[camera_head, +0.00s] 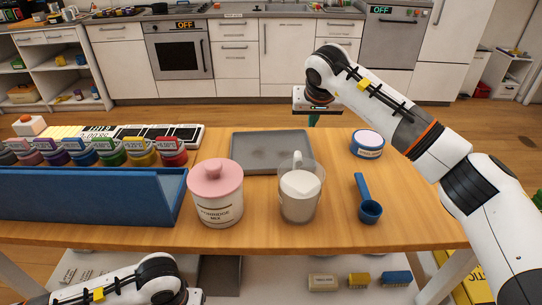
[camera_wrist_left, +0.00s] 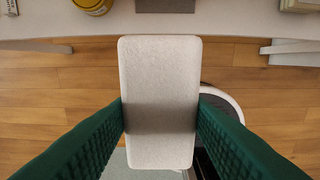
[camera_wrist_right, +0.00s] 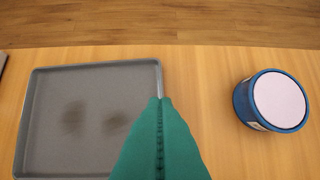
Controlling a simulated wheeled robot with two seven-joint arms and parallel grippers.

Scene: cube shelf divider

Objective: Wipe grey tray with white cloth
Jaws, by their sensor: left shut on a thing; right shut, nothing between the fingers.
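The grey tray (camera_head: 250,150) lies on the wooden table behind the jars. In the right wrist view the tray (camera_wrist_right: 50,105) shows two dark smudges on its floor. The white cloth (camera_wrist_left: 160,70), a flat rectangular pad, is held between the green fingers of my left gripper (camera_wrist_left: 160,105), above the floor and away from the table top. In the head view only part of my left arm shows at the bottom left. My right gripper (camera_head: 313,119) is shut and empty above the tray's right back side; its closed green fingertips (camera_wrist_right: 160,101) overlap the tray's right edge in its wrist view.
A blue tub (camera_head: 367,147) with a pale lid stands right of the tray. A blue rack (camera_head: 85,197) with several small jars is at left.

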